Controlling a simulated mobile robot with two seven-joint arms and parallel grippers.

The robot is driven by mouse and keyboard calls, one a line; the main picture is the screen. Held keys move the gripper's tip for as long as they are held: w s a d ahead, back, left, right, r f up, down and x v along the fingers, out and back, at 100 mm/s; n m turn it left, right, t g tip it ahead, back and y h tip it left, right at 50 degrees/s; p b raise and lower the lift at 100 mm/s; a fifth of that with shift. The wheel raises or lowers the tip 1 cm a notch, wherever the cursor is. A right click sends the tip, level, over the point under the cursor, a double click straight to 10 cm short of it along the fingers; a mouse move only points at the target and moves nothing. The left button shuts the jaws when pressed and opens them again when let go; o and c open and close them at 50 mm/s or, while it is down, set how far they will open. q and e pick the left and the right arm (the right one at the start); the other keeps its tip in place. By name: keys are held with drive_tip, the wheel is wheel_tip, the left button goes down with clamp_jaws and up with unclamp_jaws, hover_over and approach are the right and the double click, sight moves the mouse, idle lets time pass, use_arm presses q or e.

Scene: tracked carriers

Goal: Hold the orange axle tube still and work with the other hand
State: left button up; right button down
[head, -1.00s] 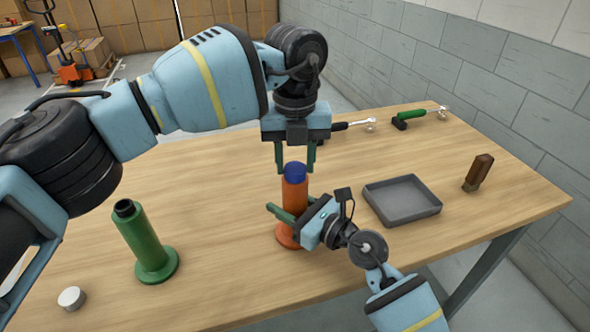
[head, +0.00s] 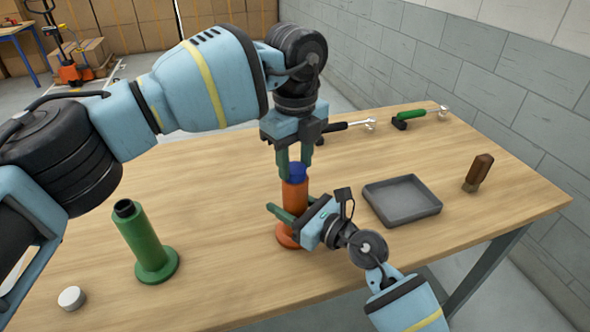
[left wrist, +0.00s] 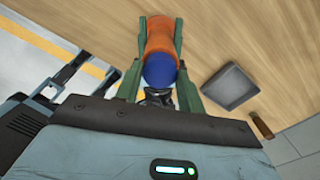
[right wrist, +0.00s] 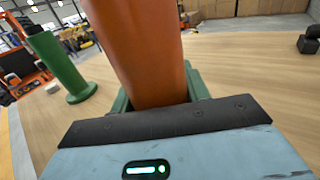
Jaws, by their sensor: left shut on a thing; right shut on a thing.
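The orange axle tube (head: 293,197) stands upright on its flange on the table, with a blue cap (head: 297,172) on its top. My right gripper (head: 287,218) is shut around the tube's lower part from the front right; the orange body also fills the right wrist view (right wrist: 140,50). My left gripper (head: 297,168) comes down from above and is shut on the blue cap. In the left wrist view the blue cap (left wrist: 160,70) sits between the green fingers, with the orange tube (left wrist: 160,35) beyond it. The cap's lower edge is partly hidden by the fingers.
A green tube (head: 143,240) and a white round cap (head: 72,298) stand at the left. A grey tray (head: 402,201) lies right of the orange tube. A brush (head: 479,172), a green-handled tool (head: 420,115) and a black-handled tool (head: 350,126) lie further right and back.

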use_arm(q)
drive_tip(key=n, duration=0.6)
drive_tip(key=shift+f+n, duration=0.1)
drive_tip(key=shift+n, duration=0.2)
drive_tip(key=o, duration=0.9)
drive_tip(key=shift+c, duration=0.2)
drive_tip(key=m, duration=0.7)
drive_tip(key=shift+m, duration=1.4)
